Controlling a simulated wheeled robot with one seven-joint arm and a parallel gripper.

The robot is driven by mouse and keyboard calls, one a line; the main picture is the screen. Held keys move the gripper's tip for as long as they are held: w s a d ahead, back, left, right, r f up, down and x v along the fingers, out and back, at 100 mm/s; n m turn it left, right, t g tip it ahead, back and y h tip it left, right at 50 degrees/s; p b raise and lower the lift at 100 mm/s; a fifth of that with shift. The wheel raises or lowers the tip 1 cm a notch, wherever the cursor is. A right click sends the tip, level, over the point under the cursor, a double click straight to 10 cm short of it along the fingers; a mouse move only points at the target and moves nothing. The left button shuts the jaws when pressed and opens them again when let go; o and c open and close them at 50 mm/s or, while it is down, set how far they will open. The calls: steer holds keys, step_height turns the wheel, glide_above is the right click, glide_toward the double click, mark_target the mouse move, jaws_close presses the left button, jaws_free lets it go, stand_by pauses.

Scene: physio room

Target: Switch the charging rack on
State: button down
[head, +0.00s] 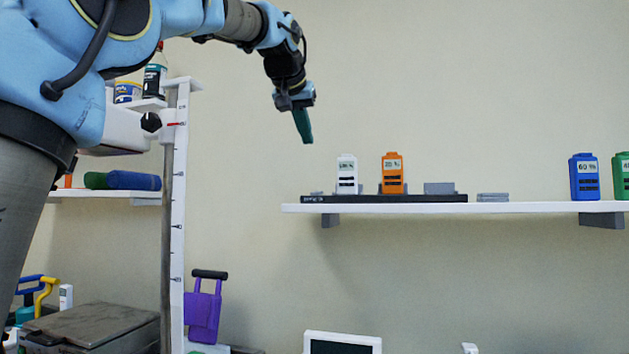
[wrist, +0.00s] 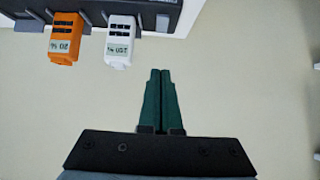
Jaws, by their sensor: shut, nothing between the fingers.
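The charging rack (head: 432,199) is a long dark strip on the white wall shelf in the head view. A white device (head: 347,175) and an orange device (head: 392,174) stand in it, and the slot to their right looks empty. Small marks show at the rack's left front end; I cannot make out the switch's state. The rack also shows along the top of the wrist view (wrist: 90,14), upside down, with the orange device (wrist: 66,38) and white device (wrist: 118,42). My gripper (head: 307,141) is shut and empty, above and left of the rack, not touching it.
A blue device (head: 584,177) and a green device (head: 622,176) stand at the shelf's right (head: 530,208). A small grey block (head: 492,197) lies right of the rack. A white upright post (head: 178,220) and side shelf stand at left. Wall space before my gripper is clear.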

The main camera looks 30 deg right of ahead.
steer(key=shift+w+f, duration=0.1)
steer(key=p, duration=0.3)
glide_above(316, 192)
steer(key=f, duration=0.6)
steer(key=shift+w+d, duration=0.1)
steer(key=shift+w, duration=0.2)
step_height(316, 192, down, 2)
steer(key=shift+f, duration=0.15)
steer(key=shift+w+d+f, duration=0.1)
steer(key=shift+f, duration=0.65)
steer(key=shift+f, duration=0.1)
